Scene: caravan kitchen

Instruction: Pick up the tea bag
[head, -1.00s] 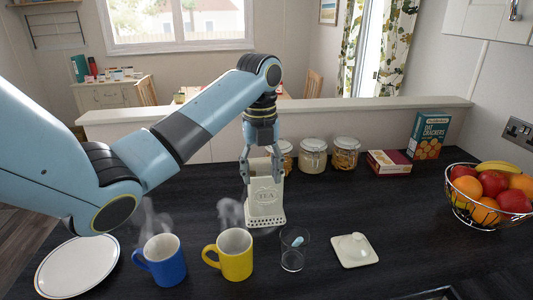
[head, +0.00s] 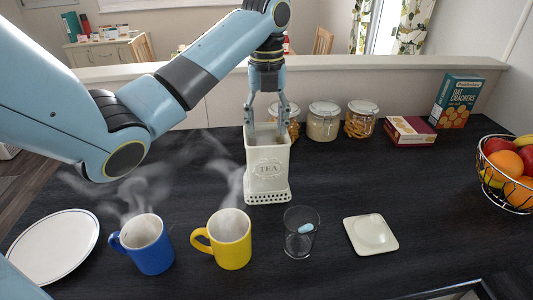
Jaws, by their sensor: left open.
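The white tea caddy (head: 268,172), marked TEA, stands upright on the dark worktop with its top open. No tea bag can be made out; the inside of the caddy is mostly hidden from this angle. My left gripper (head: 268,122) points down at the caddy's mouth, its two fingers spread and nothing seen between them. The fingertips are at about the height of the rim; I cannot tell how far they are inside. The square white lid (head: 371,234) lies apart, to the right. My right gripper is not in view.
A steaming blue mug (head: 150,246), a steaming yellow mug (head: 229,240) and a glass (head: 300,234) with a small blue-white item stand in front. A white plate (head: 52,248) is at left. Jars (head: 323,122), boxes (head: 457,101) and a fruit bowl (head: 509,187) stand behind and right.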

